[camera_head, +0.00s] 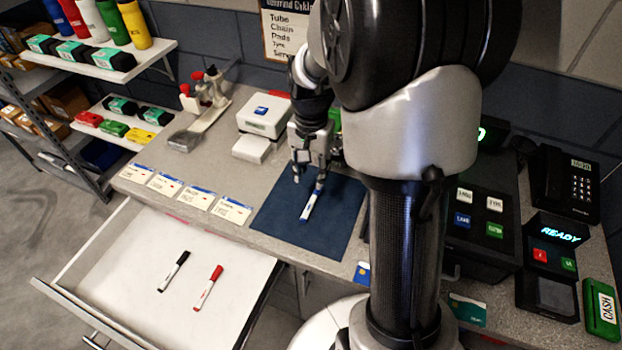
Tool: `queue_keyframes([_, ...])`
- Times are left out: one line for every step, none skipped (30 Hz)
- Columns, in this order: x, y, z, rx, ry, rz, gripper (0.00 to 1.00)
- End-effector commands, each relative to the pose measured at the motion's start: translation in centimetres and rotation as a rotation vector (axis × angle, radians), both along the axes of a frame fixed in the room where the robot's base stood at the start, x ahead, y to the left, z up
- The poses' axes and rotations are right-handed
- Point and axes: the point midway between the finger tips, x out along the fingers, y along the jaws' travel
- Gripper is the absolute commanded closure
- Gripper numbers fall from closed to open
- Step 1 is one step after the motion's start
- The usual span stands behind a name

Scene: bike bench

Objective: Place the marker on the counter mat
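A white marker with a blue cap and end (311,203) is on the dark blue counter mat (346,215), slanted, with its upper end close under my gripper. My gripper (309,176) points down over the upper part of the mat. Its two fingertips stand apart, wider than the marker, with the right one near the marker's upper end. I cannot tell whether that finger touches it. A black marker (174,271) and a red marker (208,286) lie in the open white drawer (130,255) below the counter.
Several price cards (198,197) line the counter edge left of the mat. A white card printer (264,115) stands behind it. A register keypad (480,215), payment terminal (550,265) and phone (565,183) stand at right.

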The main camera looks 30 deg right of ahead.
Motion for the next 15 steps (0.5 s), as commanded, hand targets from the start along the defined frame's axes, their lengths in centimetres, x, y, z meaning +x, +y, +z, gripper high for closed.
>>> queue_keyframes([0.0,0.0,0.6,0.000,0.000,0.000,0.67])
queue_keyframes([0.0,0.0,0.8,-0.001,-0.001,0.000,0.67])
queue_keyframes([0.0,0.1,1.1,0.000,-0.003,0.003,0.67])
queue_keyframes([-0.1,0.2,1.4,-0.002,-0.005,0.008,0.67])
queue_keyframes([-0.2,0.3,1.8,-0.003,-0.010,0.017,0.67])
queue_keyframes([-0.5,0.7,2.5,-0.006,-0.019,0.035,0.67])
queue_keyframes([-0.8,1.1,3.2,-0.009,-0.028,0.056,0.67])
queue_keyframes([-1.1,1.5,4.0,-0.012,-0.040,0.080,0.67])
queue_keyframes([-1.8,2.3,5.2,-0.019,-0.058,0.120,0.67])
queue_keyframes([-2.4,2.9,6.2,-0.024,-0.075,0.155,0.67])
queue_keyframes([-3.1,3.5,7.3,-0.031,-0.091,0.193,0.67])
queue_keyframes([-4.2,4.4,8.6,-0.040,-0.115,0.247,0.67])
queue_keyframes([-5.1,5.2,9.5,-0.048,-0.132,0.290,0.67])
queue_keyframes([-6.1,5.8,10.4,-0.055,-0.149,0.332,0.67])
queue_keyframes([-7.3,6.7,11.4,-0.065,-0.172,0.389,0.67])
